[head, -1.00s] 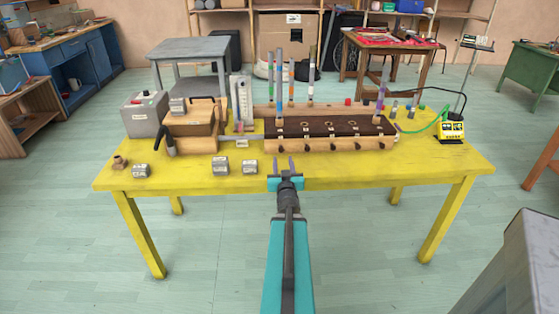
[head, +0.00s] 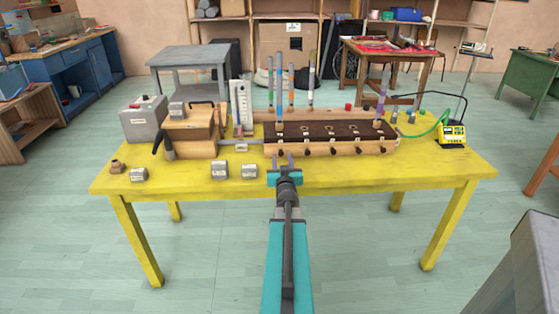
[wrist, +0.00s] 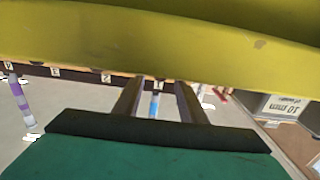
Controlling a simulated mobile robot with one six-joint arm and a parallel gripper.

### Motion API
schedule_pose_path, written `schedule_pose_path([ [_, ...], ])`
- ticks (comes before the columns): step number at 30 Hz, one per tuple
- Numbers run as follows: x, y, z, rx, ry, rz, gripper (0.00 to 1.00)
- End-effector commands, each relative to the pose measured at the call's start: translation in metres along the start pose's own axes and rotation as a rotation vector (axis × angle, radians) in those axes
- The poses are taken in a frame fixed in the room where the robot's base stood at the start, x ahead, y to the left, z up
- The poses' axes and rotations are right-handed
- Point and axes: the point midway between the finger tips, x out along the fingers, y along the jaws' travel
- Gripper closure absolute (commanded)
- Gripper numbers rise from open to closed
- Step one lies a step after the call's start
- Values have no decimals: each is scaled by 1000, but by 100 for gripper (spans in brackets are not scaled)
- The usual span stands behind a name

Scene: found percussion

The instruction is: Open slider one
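A long wooden box (head: 330,148) with a dark perforated top sits on the yellow table. Several small dark knobs line its front face; the leftmost knob (head: 281,152) is just beyond my fingertips. My gripper (head: 282,160) is open and empty at the table's front side, before the left end of the box. In the wrist view my two fingers (wrist: 158,98) stand apart, with a blue-and-white tube (wrist: 155,105) seen between them beyond.
Grey metal blocks (head: 220,171) lie left of my gripper. A wooden device with a black handle (head: 190,138) stands at left. Upright coloured tubes (head: 278,85) rise behind the box. A yellow meter (head: 452,134) stands at right.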

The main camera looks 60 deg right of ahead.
Motion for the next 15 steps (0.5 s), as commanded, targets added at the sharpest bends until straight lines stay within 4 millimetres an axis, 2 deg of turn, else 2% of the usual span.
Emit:
schedule_pose_path([
  [6, 13, 0, 0, 0, 0, 0, 63],
  [15, 15, -1, 0, 0, 0, -1, 63],
])
